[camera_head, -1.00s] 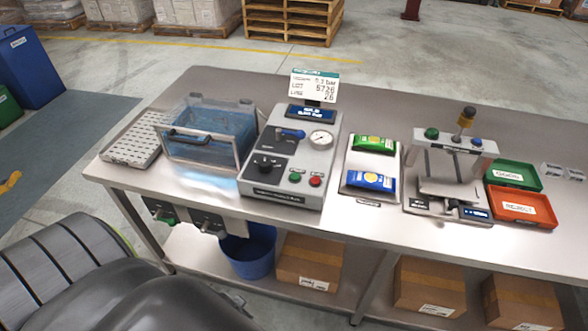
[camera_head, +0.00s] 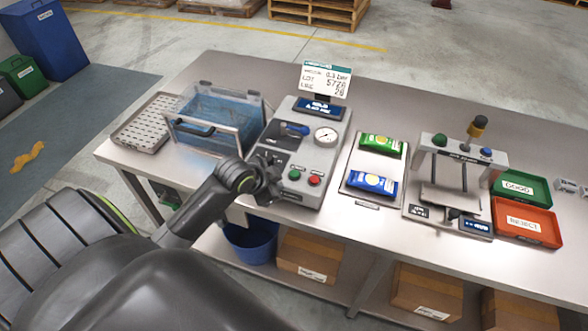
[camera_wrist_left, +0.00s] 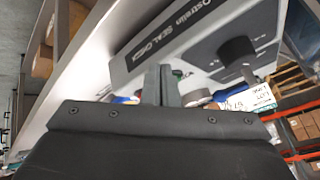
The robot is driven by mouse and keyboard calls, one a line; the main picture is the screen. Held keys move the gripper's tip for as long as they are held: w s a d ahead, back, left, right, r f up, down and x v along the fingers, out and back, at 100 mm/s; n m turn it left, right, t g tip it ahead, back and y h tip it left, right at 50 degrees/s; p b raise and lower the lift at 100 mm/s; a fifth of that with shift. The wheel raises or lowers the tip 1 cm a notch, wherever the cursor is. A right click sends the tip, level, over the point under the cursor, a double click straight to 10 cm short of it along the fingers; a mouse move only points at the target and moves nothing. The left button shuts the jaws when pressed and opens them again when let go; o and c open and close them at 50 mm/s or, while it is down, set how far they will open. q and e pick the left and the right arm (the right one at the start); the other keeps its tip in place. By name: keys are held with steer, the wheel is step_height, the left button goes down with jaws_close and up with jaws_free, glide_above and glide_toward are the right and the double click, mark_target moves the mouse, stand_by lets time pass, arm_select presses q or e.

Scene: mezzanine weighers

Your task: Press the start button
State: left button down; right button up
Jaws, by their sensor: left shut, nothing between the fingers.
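The grey control box (camera_head: 318,158) stands on the bench with a green button (camera_head: 295,175) and a red button (camera_head: 314,181) on its sloped panel. Their small labels are unreadable here. My left gripper (camera_head: 272,190) is at the box's front left and covers the black knob. It is left of the green button; contact cannot be told. In the left wrist view the shut, empty fingers (camera_wrist_left: 160,85) point at the box (camera_wrist_left: 200,45), with the black knob (camera_wrist_left: 237,55) to their right. A bit of green shows just beside the fingers. My right gripper is out of view.
A clear-lidded blue tank (camera_head: 215,115) and a perforated tray (camera_head: 145,122) stand left of the box. Right of it are a tray with green and blue packets (camera_head: 372,183), a weigher (camera_head: 462,150), and green (camera_head: 520,188) and red (camera_head: 528,222) bins. A sign (camera_head: 325,80) stands behind.

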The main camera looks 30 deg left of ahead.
mark_target(291, 176)
arm_select(q)
steer(key=w+r+m+t+h, duration=0.1)
steer(key=w+r+m, duration=0.2)
steer(key=w+r, duration=0.3)
step_height(291, 176, up, 5)
steer(key=shift+w+d+f+m+t, duration=0.2)
steer(key=shift+m+t, duration=0.1)
steer(key=shift+m, duration=0.1)
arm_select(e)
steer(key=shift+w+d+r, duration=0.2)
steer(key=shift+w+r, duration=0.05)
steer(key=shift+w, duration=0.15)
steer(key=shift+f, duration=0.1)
